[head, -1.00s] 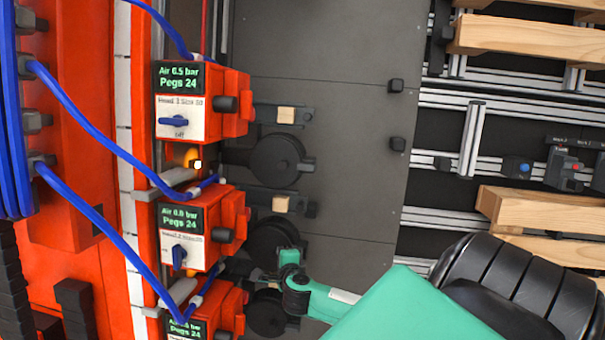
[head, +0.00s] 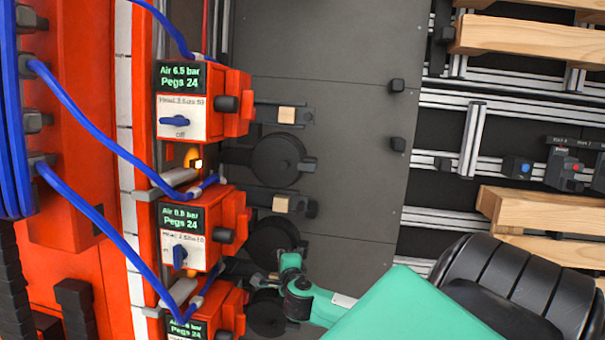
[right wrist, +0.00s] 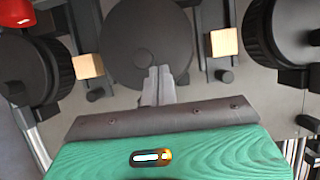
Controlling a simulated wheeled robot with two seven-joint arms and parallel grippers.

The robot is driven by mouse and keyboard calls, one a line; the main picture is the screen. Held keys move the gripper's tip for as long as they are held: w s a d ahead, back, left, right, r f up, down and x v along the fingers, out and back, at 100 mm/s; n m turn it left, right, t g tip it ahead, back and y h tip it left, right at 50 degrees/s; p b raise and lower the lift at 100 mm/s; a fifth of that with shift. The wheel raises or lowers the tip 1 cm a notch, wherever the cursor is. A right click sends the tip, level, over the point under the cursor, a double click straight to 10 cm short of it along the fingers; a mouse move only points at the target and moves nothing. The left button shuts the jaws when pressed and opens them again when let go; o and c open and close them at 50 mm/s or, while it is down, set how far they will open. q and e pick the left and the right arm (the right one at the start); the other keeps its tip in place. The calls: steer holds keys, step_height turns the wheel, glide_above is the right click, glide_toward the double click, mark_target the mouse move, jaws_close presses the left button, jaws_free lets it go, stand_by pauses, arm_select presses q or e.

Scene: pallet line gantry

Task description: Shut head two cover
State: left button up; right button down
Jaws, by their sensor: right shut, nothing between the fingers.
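The head two unit (head: 200,230) is an orange box at left in the head view. Its display reads Air 0.0 bar, Pegs 24, and its blue knob (head: 179,256) stands upright. A round black disc (head: 274,238), perhaps its cover, lies to its right; I cannot tell whether it is open or shut. My right gripper (right wrist: 158,82) is shut and empty. In the right wrist view its fingertips overlap the lower part of a large dark disc (right wrist: 145,35); contact cannot be told. In the head view its fingers are mostly hidden. My left gripper is not in view.
Head one (head: 202,100) stands above, with its knob horizontal. Another round disc (head: 277,160) and small wooden blocks (head: 286,114) are on the dark panel (head: 340,60). Blue hoses (head: 100,130) cross the left. Wooden pallet boards (head: 545,215) lie at right.

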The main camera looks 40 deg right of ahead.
steer(key=s+a+r, duration=0.3)
steer(key=a, duration=0.2)
steer(key=shift+s+r, duration=0.2)
steer(key=shift+s, duration=0.2)
stand_by(0.6)
stand_by(0.6)
